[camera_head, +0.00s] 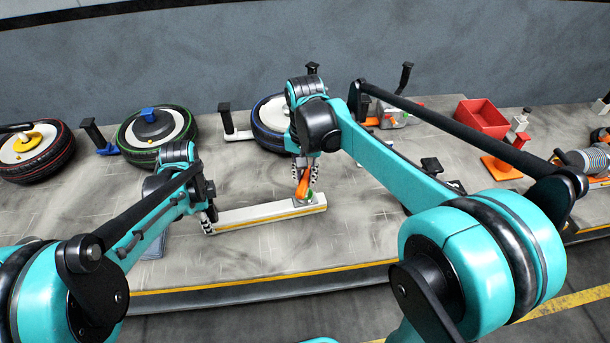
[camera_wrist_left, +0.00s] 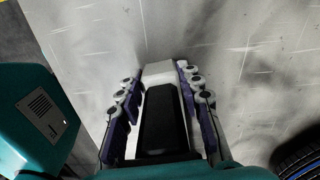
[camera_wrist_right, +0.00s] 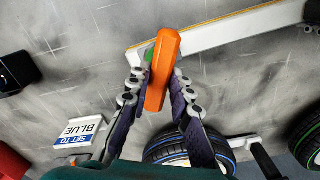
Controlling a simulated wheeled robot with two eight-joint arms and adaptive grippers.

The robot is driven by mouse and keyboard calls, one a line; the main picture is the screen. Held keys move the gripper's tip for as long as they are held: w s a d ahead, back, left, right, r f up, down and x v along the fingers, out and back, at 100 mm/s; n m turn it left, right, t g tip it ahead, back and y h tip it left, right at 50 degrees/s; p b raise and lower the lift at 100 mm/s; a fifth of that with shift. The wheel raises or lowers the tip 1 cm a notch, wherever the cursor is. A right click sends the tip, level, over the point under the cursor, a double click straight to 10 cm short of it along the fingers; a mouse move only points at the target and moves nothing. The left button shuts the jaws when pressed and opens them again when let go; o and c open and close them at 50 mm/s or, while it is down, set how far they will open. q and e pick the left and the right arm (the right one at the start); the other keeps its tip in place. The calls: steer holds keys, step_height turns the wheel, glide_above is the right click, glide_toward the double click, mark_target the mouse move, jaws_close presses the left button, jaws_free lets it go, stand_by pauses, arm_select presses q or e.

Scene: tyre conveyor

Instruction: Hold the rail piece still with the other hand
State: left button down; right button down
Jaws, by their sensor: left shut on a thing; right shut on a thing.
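The rail piece (camera_head: 262,214) is a long white bar with a yellow-orange strip along its front, lying on the grey worktop. My left gripper (camera_head: 208,220) is shut on its left end; in the left wrist view the pale rail end (camera_wrist_left: 160,72) shows between the fingers. An orange lever (camera_head: 302,187) stands at the rail's right end by a green spot (camera_head: 310,197). My right gripper (camera_head: 306,170) is shut on this lever from above. In the right wrist view the orange lever (camera_wrist_right: 163,75) lies between the fingers and partly covers the green spot.
Tyres with red (camera_head: 35,150), green (camera_head: 157,133) and blue (camera_head: 268,120) rings lie along the back. A red bin (camera_head: 481,119) stands at the right. A "SET TO BLUE" sign (camera_wrist_right: 79,132) shows in the right wrist view. The worktop's yellow-striped front edge (camera_head: 270,279) is clear.

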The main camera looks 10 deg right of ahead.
mark_target(305, 179)
steer(key=c, duration=1.4)
jaws_free()
steer(key=shift+o, duration=0.2)
steer(key=shift+r, duration=0.1)
step_height(305, 179, up, 12)
